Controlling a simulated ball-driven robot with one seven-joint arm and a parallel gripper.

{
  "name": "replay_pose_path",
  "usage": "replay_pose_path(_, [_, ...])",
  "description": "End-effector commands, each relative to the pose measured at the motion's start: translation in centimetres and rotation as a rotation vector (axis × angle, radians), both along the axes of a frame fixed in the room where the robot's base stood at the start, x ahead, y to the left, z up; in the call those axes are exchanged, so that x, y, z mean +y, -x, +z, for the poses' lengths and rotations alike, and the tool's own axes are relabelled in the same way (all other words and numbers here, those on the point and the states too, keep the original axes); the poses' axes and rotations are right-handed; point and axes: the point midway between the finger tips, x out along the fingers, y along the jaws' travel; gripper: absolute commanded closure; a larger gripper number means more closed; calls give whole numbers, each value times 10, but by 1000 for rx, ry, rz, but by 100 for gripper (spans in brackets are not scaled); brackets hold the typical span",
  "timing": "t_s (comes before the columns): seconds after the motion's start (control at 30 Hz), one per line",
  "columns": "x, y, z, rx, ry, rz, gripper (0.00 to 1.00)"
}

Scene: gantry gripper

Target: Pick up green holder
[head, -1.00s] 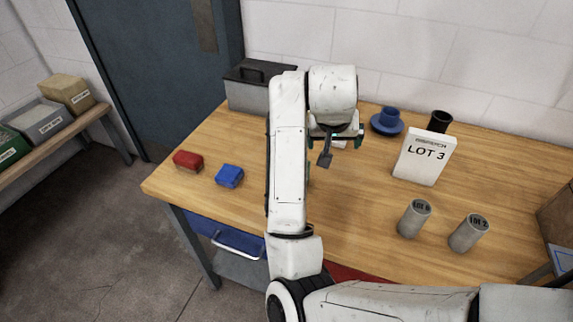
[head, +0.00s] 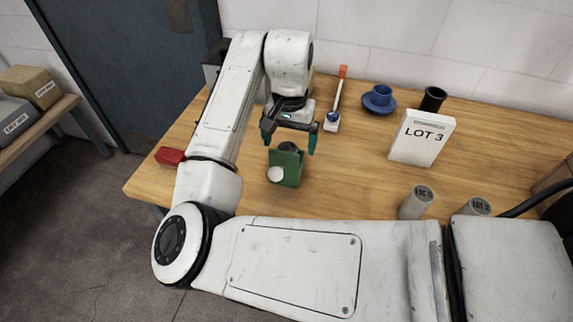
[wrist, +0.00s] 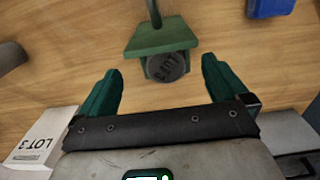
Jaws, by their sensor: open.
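The green holder (head: 292,164) stands on the wooden table, below and in front of my gripper (head: 289,142) in the head view. A round white part shows on its front and a dark round top sits behind its upper edge. In the wrist view the green holder (wrist: 160,38) is at top centre, with a dark lettered cylinder (wrist: 166,67) against it and a dark rod beyond. My gripper (wrist: 158,78) is open and empty. Its two green fingers point toward the holder, one to each side, and appear apart from it.
A red block (head: 168,155) lies left of my arm. A blue block (wrist: 268,7) shows in the wrist view.

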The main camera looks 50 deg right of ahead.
Motion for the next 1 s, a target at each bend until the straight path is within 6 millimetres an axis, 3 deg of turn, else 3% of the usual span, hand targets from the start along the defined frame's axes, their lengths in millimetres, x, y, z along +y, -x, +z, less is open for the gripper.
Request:
replay_pose_path(0.17, [2,-2,-12,1,-1,1,0])
replay_pose_path(0.43, [3,-5,-48,1,1,1,0])
replay_pose_path(0.73, [3,-5,-54,-2,2,0,0])
replay_pose_path(1.0, [3,-5,-54,-2,2,0,25])
